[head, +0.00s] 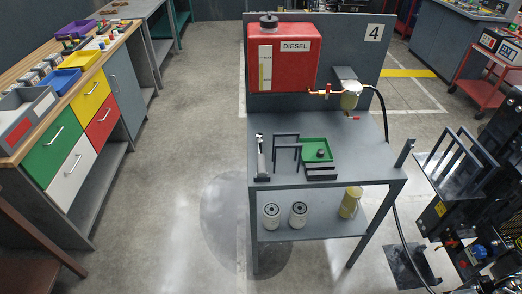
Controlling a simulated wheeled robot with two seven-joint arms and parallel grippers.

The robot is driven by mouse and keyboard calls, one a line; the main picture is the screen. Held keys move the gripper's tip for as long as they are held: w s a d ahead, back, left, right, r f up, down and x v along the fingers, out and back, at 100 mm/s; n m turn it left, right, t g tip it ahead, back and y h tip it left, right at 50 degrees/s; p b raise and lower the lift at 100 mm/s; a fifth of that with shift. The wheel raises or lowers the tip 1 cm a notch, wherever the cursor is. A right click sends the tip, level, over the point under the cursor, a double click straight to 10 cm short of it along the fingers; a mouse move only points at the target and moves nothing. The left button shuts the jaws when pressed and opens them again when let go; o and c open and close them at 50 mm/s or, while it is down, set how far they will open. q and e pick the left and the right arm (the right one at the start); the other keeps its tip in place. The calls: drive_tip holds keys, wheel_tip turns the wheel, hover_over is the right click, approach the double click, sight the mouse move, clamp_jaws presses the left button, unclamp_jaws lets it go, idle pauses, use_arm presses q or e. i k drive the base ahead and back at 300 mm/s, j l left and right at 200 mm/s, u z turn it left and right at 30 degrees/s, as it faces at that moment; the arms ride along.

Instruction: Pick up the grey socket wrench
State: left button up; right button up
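A slim grey tool (261,158), which looks like the socket wrench, is at the left edge of the grey work table's top (350,150). It has a dark piece at its near end. I cannot tell whether it lies flat or rests on a holder. Neither of my grippers shows in the head view.
Beside the tool are a dark frame (285,137), a green tray (308,155) and dark blocks (321,178). A red diesel tank (290,70) stands behind. White filters (271,216) sit on the lower shelf (320,222). A workbench (65,135) is left; the floor between (190,130) is clear.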

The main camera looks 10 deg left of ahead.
sight(261, 163)
drive_tip(key=l+z, duration=0.1)
drive_tip(key=z, duration=0.3)
drive_tip(key=l+z, duration=0.1)
drive_tip(key=z, duration=0.25)
drive_tip(key=l+z, duration=0.1)
drive_tip(key=z, duration=0.3)
drive_tip(key=l+z, duration=0.1)
drive_tip(key=z, duration=0.25)
drive_tip(key=l+z, duration=0.15)
drive_tip(key=l, duration=0.25)
drive_tip(key=i, duration=0.05)
